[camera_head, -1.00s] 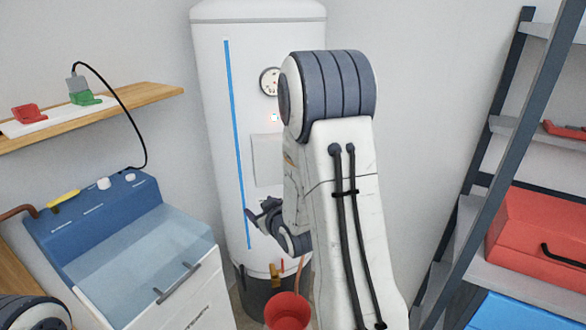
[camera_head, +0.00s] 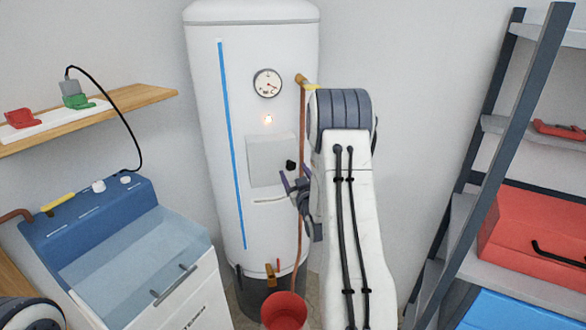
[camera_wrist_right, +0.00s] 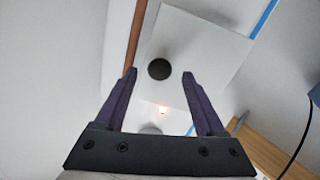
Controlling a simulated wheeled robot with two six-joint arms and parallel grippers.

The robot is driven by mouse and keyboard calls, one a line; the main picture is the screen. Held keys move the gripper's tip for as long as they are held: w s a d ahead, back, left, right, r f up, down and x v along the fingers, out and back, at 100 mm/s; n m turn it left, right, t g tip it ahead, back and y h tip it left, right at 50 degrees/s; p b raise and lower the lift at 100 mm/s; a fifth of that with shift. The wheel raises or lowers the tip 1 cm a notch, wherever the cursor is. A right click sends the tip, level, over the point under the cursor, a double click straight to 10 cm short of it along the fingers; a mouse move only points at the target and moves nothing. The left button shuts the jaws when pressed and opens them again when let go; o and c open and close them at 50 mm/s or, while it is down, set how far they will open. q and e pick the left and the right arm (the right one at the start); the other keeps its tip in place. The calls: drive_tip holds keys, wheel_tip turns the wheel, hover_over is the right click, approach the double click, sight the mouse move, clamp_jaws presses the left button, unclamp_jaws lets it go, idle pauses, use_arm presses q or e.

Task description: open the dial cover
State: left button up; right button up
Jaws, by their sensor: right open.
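The dial cover (camera_head: 266,158) is a pale grey rectangular panel on the front of the white tank, with a round black knob (camera_head: 291,165) near its right edge. The cover looks closed. My right gripper (camera_head: 293,183) is open and empty, just below and in front of the knob. In the right wrist view, the knob (camera_wrist_right: 159,69) shows between the tips of the open gripper (camera_wrist_right: 159,74), apart from both fingers. The cover (camera_wrist_right: 205,48) also shows there behind the knob. Whatever is behind the cover is hidden. My left gripper is out of view.
The tank (camera_head: 215,150) carries a round gauge (camera_head: 267,83) and a small light (camera_head: 268,119) above the cover. A copper pipe (camera_head: 301,130) runs down its right side to a red bucket (camera_head: 284,311). A blue-and-white washer (camera_head: 130,240) stands left, a shelf rack (camera_head: 500,150) right.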

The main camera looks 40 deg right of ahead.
drive_tip(key=shift+x, duration=0.75)
clamp_jaws()
idle(0.9)
